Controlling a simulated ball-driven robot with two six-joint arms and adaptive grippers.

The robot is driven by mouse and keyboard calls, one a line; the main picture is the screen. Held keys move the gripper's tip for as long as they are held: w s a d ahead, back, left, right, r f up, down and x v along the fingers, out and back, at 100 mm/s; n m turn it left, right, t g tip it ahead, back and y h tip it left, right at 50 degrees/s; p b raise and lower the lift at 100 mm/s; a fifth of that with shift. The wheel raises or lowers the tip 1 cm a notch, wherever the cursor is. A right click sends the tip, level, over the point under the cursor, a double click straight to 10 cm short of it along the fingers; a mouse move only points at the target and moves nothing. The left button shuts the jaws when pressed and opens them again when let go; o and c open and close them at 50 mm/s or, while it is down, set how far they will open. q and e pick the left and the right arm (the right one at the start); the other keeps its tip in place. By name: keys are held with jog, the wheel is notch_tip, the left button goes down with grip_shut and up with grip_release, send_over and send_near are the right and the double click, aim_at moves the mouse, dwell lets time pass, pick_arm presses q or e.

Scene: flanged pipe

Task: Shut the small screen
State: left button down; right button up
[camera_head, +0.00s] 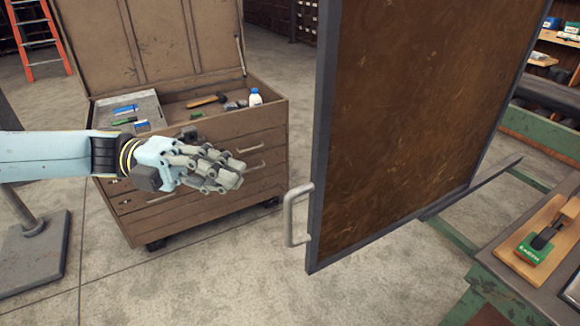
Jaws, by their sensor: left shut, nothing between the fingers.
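The small screen (405,110) is a brown translucent panel in a dark grey frame, standing upright right of the middle. It stands out at an angle, with a light grey handle (293,215) on its near left edge. My left gripper (236,172) comes in from the left and is shut and empty. In the picture it is left of the handle and a little higher, apart from it. The top of the screen is cut off by the picture's edge. My right gripper is not in view.
A brown wooden tool chest (205,180) with an open lid stands behind my left gripper, holding a hammer and a white bottle (255,97). A green-framed bench (505,290) with a wooden board is at the right. The floor below the handle is clear.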

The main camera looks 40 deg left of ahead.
aim_at(287, 195)
pick_arm(q)
jog(key=w+d, duration=0.1)
jog(key=d, duration=0.1)
jog(key=w+d+p, duration=0.1)
jog(key=w+d, duration=0.3)
jog(key=shift+w+d+r+p, duration=0.15)
jog(key=shift+w+d+p, duration=0.1)
jog(key=shift+d+p, duration=0.1)
jog(key=shift+w, duration=0.25)
jog(key=shift+d, duration=0.1)
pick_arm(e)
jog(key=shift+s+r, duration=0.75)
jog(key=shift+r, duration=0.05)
pick_arm(q)
jog(key=shift+w, duration=0.1)
